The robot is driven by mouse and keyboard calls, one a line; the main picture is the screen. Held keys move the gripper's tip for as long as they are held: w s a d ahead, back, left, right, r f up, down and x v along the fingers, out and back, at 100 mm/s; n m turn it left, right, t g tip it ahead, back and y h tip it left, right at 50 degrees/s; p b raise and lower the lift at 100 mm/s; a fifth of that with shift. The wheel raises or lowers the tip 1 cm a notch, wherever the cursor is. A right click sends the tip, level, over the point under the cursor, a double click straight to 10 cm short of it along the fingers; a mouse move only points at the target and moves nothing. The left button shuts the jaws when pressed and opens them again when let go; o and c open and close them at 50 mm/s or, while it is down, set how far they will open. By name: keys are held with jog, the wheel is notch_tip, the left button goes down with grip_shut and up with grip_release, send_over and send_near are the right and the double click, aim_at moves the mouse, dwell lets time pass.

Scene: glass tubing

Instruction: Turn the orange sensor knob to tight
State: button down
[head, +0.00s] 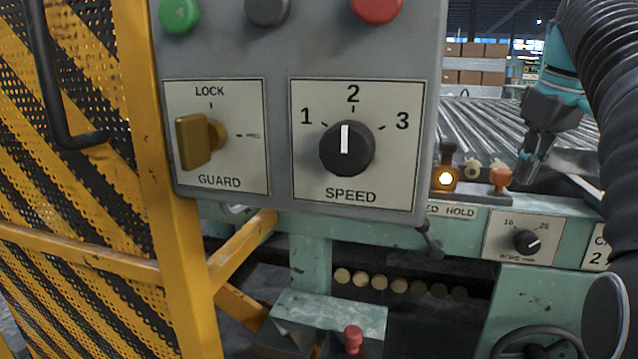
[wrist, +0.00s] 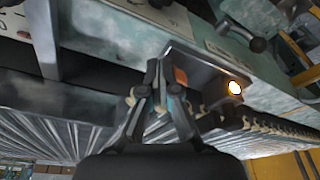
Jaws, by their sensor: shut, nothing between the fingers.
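The orange sensor knob (head: 501,177) stands on a dark rail at the right, past the grey control box, in the head view. Its orange top also shows in the wrist view (wrist: 181,75), close beside the fingertips. No tight marking is readable. My gripper (head: 527,172) points down just right of the knob in the head view; whether it touches cannot be told. In the wrist view my gripper (wrist: 163,74) has its fingers drawn together with nothing held, and they partly hide the knob.
A lit amber lamp (head: 445,179) and a cream knob (head: 472,169) stand left of the orange knob. A bore dial (head: 526,241) is below. Rollers (head: 480,120) lie behind. The grey control box (head: 290,60) and yellow guard (head: 160,200) fill the left.

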jog(key=shift+s+a+p, duration=0.25)
jog(key=shift+a+p, duration=0.5)
jog(key=shift+p, duration=0.05)
jog(key=shift+a+p, duration=0.55)
jog(key=shift+p, duration=0.05)
dwell(0.3)
jog(key=shift+s, duration=0.15)
notch_tip(320, 180, up, 6)
jog(key=shift+s+p, duration=0.25)
jog(key=shift+p, duration=0.1)
dwell(0.5)
jog(key=shift+w+d+f+b, duration=0.2)
jog(key=shift+d+f+b, duration=0.2)
jog(key=shift+f+b, duration=0.5)
jog(key=shift+w+d+f+b, duration=0.2)
jog(key=shift+d+f+b, duration=0.25)
jog(key=shift+f+b, duration=0.5)
jog(key=shift+w+d+f+b, duration=0.2)
jog(key=shift+d+f+b, duration=0.3)
jog(key=shift+f, duration=0.7)
jog(key=shift+s+a+r+p, duration=0.1)
jog(key=shift+s+a+p, duration=0.1)
jog(key=shift+a+p, duration=0.8)
